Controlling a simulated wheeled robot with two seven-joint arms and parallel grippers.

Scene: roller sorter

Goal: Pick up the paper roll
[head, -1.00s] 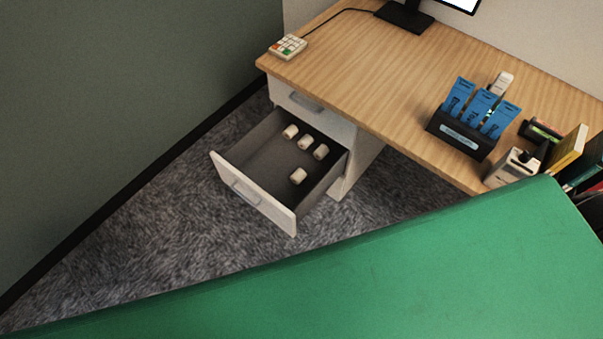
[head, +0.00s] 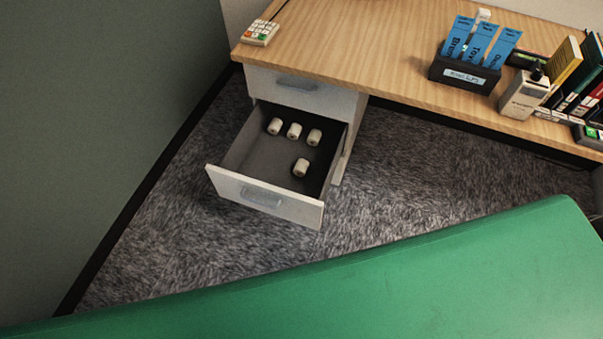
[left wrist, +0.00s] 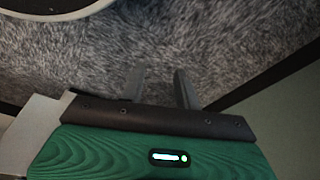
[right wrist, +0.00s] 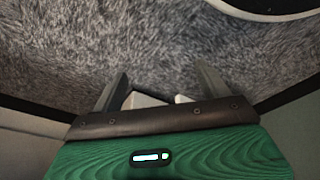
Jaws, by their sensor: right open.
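Several small white paper rolls stand in the open drawer (head: 260,197) in the head view. Three form a row toward the back: a left one (head: 274,126), a middle one (head: 294,130) and a right one (head: 314,137). A single roll (head: 301,167) stands nearer the front right. My left gripper (left wrist: 160,75) shows only in its wrist view, its fingers apart with nothing between them, over carpet. My right gripper (right wrist: 160,80) is open in its wrist view, fingers wide apart over carpet. Small pale shapes at its finger bases are unclear. Neither wrist view shows a roll.
A closed drawer (head: 300,88) sits above the open one. A dark green wall (head: 100,120) stands left. Carpet (head: 400,170) is clear.

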